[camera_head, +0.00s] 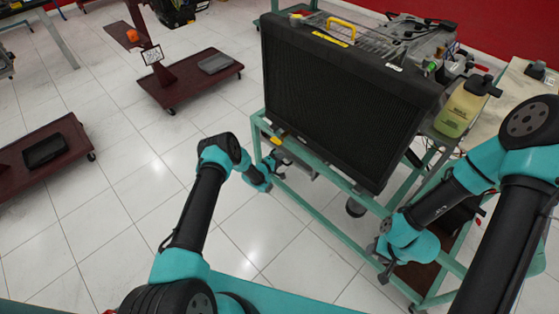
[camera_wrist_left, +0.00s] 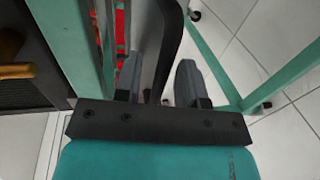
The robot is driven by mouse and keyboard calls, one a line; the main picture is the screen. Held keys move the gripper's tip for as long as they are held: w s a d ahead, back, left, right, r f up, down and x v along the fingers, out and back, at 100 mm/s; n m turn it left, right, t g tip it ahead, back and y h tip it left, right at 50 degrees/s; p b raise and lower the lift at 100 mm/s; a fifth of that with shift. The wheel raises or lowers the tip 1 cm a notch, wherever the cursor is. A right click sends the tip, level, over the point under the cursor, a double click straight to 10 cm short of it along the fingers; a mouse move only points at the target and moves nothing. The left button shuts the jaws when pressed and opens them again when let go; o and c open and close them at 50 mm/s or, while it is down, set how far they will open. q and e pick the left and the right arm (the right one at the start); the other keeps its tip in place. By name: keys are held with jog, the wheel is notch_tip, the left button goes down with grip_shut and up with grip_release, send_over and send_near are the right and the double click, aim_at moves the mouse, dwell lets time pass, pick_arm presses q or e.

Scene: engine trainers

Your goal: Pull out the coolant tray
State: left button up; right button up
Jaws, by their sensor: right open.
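The coolant tray is not clearly made out; a grey edge (camera_head: 326,173) shows under the radiator, and most of what lies there is hidden. My left gripper (camera_head: 279,160) is low at the left end of the green stand, beneath the radiator. In the left wrist view its two grey fingers (camera_wrist_left: 158,82) stand apart. A dark curved piece with a grey edge (camera_wrist_left: 164,45) reaches down between them; contact with the fingers cannot be told. My right gripper (camera_head: 383,272) is open and low by the stand's right end, with nothing seen in it.
A large black radiator (camera_head: 340,95) stands upright on the green frame (camera_head: 335,181). A yellowish coolant bottle (camera_head: 456,112) stands at the right. Dark red carts (camera_head: 190,80) stand at the left. The tiled floor (camera_head: 110,190) left of my left arm is clear.

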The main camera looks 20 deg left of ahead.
pick_arm(q)
grip_shut()
dwell(0.3)
dwell(0.3)
